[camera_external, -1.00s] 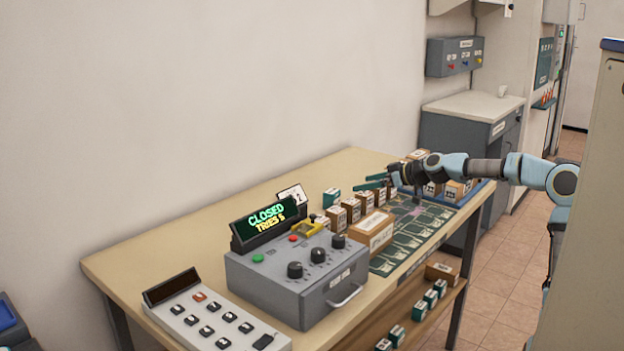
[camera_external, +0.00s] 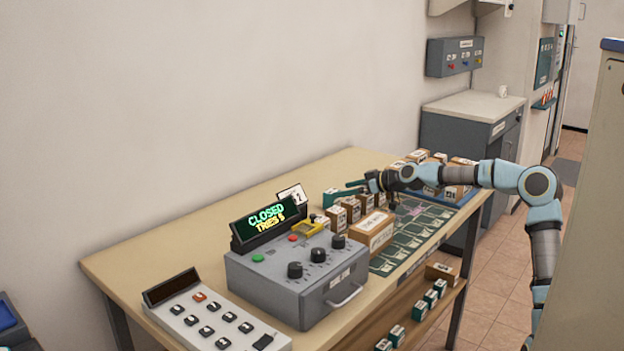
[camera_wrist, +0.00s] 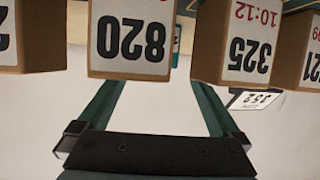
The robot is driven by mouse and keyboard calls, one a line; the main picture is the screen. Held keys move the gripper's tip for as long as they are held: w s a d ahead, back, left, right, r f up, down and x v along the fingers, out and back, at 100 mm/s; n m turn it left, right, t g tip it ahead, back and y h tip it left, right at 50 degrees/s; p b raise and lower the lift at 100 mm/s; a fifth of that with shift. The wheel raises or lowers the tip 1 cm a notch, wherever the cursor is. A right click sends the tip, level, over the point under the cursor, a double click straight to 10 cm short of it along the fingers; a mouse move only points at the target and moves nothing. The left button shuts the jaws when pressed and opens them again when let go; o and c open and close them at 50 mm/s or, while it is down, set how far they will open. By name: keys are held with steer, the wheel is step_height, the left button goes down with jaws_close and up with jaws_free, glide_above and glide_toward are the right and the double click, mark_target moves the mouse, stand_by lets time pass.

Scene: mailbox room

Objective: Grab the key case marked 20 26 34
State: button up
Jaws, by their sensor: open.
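No label reading 20 26 34 is legible in either view. A small teal-and-white box (camera_external: 330,199) stands on the table beyond the row of brown boxes, partly beside my gripper. My gripper (camera_external: 352,187) is open and reaches left above the back of the table, over the row. In the wrist view its two green fingers (camera_wrist: 165,92) are spread, their ends passing behind brown boxes. One brown box (camera_wrist: 133,38) has a large black number on white. Another brown box (camera_wrist: 235,42) is to its right. A teal sliver shows between them. Nothing is visibly held.
Several teal-and-white boxes (camera_external: 430,297) sit on the lower shelf. A grey console (camera_external: 300,280) with a "CLOSED TRIES 5" display (camera_external: 268,217) and a keypad (camera_external: 215,320) occupy the near table. A large brown box (camera_external: 373,235), green slotted board (camera_external: 412,240) and more boxes crowd the table's right.

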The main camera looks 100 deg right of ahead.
mark_target(335, 191)
steer(key=shift+x, duration=1.55)
steer(key=shift+s, duration=0.1)
steer(key=c, duration=1.5)
steer(key=shift+c, duration=0.2)
